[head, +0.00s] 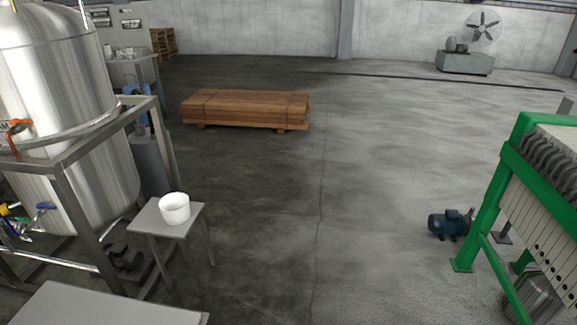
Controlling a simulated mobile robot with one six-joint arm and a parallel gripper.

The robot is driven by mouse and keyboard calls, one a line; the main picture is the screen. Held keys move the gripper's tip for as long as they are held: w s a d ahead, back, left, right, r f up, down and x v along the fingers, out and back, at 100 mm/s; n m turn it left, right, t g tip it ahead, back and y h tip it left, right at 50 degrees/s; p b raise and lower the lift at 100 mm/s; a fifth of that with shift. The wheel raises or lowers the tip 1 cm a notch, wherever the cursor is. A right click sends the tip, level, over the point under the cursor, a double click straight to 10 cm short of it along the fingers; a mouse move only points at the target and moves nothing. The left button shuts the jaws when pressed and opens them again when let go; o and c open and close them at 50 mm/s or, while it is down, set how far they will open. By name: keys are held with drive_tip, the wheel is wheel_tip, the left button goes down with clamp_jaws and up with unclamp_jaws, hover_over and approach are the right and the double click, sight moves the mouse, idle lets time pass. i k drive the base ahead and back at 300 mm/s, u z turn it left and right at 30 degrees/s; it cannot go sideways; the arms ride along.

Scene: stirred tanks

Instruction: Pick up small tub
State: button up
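A small white round tub (174,209) stands upright on a small grey metal table (150,222) at the lower left of the head view. It looks open at the top, and I cannot make out anything inside it. The table has thin legs and stands just right of the large steel tank's frame. My gripper is not in this view, so its state and its place relative to the tub do not show.
A large steel tank (62,75) in a metal frame stands left. A grey flat surface (110,308) fills the bottom left. A plank stack (245,109) lies behind. A green-framed machine (492,195) and a blue motor (450,224) stand right. The middle floor is clear.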

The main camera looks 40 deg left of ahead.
sight(174, 207)
drive_tip(key=u, duration=2.1)
drive_tip(key=i, duration=3.4)
drive_tip(key=z, duration=0.05)
